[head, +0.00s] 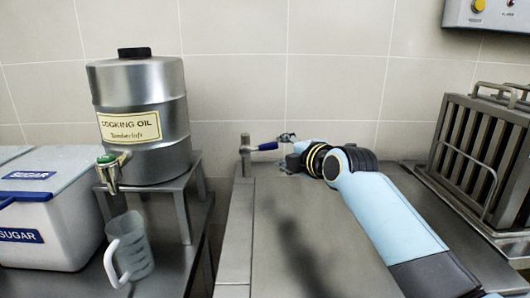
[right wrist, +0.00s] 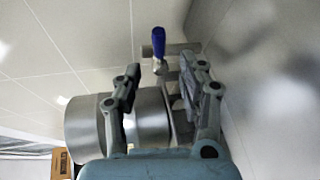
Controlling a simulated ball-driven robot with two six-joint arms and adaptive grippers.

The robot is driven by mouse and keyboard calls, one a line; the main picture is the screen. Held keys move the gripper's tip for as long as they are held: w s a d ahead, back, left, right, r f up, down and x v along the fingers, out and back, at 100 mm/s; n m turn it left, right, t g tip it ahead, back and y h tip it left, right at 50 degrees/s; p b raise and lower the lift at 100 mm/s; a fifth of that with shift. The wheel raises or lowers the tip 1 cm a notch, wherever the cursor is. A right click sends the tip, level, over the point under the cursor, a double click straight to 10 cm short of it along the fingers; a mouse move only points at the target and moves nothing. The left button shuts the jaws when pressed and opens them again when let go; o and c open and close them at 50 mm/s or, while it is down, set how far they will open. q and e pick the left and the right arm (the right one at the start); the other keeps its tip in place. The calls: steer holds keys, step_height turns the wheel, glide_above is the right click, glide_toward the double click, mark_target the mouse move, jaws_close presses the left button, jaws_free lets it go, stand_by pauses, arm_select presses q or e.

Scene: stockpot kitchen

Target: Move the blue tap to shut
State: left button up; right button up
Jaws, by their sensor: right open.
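The blue tap (head: 267,146) has a blue lever on a metal post (head: 245,158) at the back left of the metal counter. In the head view the lever points right, towards my right gripper (head: 287,150). That gripper is small and partly hidden behind my own wrist. In the right wrist view the blue lever (right wrist: 158,42) stands upright in the picture, beyond the fingertips. My right gripper (right wrist: 160,80) is open there, with its two fingers apart and nothing held between them. My left gripper is in neither view.
A steel cooking oil drum (head: 160,95) with a green-topped spigot (head: 107,172) stands on a metal stand at left. A clear jug (head: 130,250) and a sugar bin (head: 65,225) are near it. A metal rack (head: 478,150) stands at right. The counter's front (head: 265,250) is clear.

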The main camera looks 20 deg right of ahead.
mark_target(270, 147)
steer(key=x, duration=0.4)
steer(key=shift+w+a, duration=0.1)
steer(key=shift+w, duration=0.3)
steer(key=b+x, duration=0.1)
steer(key=x, duration=0.4)
steer(key=shift+s, duration=0.1)
steer(key=shift+c, duration=0.7)
steer(key=c, duration=0.7)
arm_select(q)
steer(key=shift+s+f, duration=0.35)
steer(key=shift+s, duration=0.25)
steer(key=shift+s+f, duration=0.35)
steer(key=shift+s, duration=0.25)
arm_select(e)
jaws_close()
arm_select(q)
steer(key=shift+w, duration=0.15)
